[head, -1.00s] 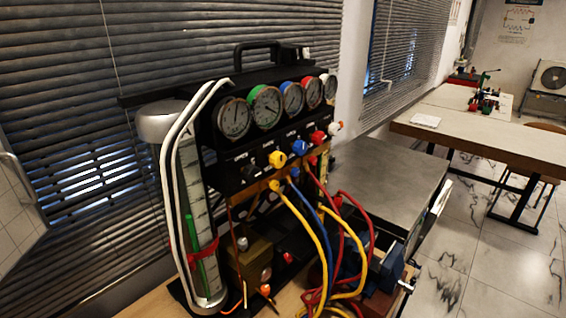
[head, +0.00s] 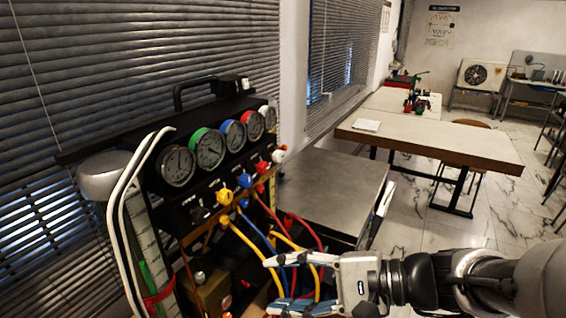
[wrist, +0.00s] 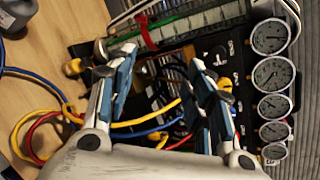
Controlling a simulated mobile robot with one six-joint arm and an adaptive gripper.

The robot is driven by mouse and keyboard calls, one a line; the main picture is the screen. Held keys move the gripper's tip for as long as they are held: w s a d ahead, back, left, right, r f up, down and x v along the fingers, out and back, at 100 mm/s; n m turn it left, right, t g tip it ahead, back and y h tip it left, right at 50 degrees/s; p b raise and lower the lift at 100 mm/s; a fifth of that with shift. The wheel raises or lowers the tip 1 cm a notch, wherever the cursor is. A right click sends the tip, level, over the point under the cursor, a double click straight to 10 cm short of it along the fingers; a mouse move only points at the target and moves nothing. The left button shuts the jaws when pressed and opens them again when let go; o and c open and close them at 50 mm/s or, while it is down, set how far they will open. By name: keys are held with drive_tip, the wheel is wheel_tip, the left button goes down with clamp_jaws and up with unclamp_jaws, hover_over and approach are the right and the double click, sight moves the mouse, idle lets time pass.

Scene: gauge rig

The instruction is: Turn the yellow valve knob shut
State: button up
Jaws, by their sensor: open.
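The yellow valve knob (head: 224,196) sits on the front of the black gauge panel, below the gauges, between a black knob and a blue one. In the wrist view the yellow knob (wrist: 226,84) shows beside the right finger, which partly covers that row of knobs. My gripper (head: 272,284) is open and empty, in front of the rig and lower right of the knob in the head view, apart from it. In the wrist view my gripper (wrist: 163,56) has its two fingers spread wide, with hoses and the panel behind them.
Blue (head: 245,180), red (head: 262,167) and white (head: 279,156) knobs run close beside the yellow one. Yellow, blue and red hoses (head: 243,238) hang below, near my fingers. Several gauges (head: 209,148) sit above. A grey-topped bench (head: 330,185) stands to the right.

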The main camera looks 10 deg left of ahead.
sight(229, 198)
drive_tip(key=w+d+r+m+t+y+p, duration=0.1)
drive_tip(key=w+r+m+t, duration=0.1)
drive_tip(key=w, duration=0.3)
drive_tip(key=w+d+r+m+t+y, duration=0.1)
drive_tip(key=w+d+r+m+t, duration=0.1)
drive_tip(key=w+t, duration=0.15)
drive_tip(key=shift+g, duration=0.35)
drive_tip(key=x, duration=0.6)
drive_tip(key=b+x, duration=0.1)
drive_tip(key=x, duration=0.5)
drive_tip(key=b+x, duration=0.1)
drive_tip(key=x, duration=0.5)
drive_tip(key=shift+w+r, duration=0.25)
drive_tip(key=shift+r, duration=0.1)
drive_tip(key=shift+d, duration=0.1)
drive_tip(key=shift+c, duration=0.5)
drive_tip(key=shift+m, duration=0.3)
drive_tip(key=c, duration=1)
